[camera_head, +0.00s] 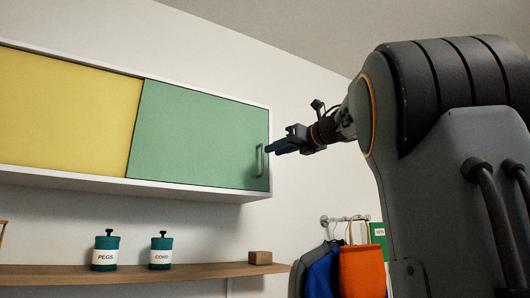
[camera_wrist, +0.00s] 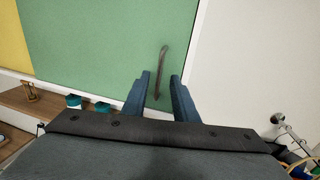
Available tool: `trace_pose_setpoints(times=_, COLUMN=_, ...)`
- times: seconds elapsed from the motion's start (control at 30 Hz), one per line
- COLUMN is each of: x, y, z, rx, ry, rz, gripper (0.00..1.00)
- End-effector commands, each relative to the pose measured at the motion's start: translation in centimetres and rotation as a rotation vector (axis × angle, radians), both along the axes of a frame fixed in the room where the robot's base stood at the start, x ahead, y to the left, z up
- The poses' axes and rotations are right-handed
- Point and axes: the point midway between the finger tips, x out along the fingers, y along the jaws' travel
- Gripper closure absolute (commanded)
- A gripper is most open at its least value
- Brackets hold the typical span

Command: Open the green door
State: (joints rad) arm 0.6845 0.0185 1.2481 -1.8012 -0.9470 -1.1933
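The green door (camera_head: 195,135) is a sliding-type panel at the right of a white wall cabinet, and it covers the right half. It also fills much of the wrist view (camera_wrist: 100,45). A grey upright bar handle (camera_head: 259,161) sits near its right edge. In the wrist view the handle (camera_wrist: 161,70) shows ahead of and between my blue fingers. My gripper (camera_head: 270,150) is close to the handle at its right; it is open (camera_wrist: 160,85), with nothing seen held. Whether a finger touches the handle I cannot tell.
A yellow door (camera_head: 65,110) covers the cabinet's left half. Below, a wooden shelf (camera_head: 190,272) holds two teal canisters, PEGS (camera_head: 105,250) and another (camera_head: 161,250), and a brown block (camera_head: 260,258). Clothes and an orange bag (camera_head: 362,270) hang at the lower right.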

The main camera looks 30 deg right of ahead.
Motion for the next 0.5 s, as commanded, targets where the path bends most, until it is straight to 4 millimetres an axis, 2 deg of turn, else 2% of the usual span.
trace_pose_setpoints(times=0.23, x=3.7, y=1.0, z=0.2, rx=0.003, ry=0.001, rz=0.004, gripper=0.74)
trace_pose_setpoints(times=0.5, x=5.4, y=1.5, z=0.0, rx=0.003, ry=0.000, rz=0.004, gripper=0.74)
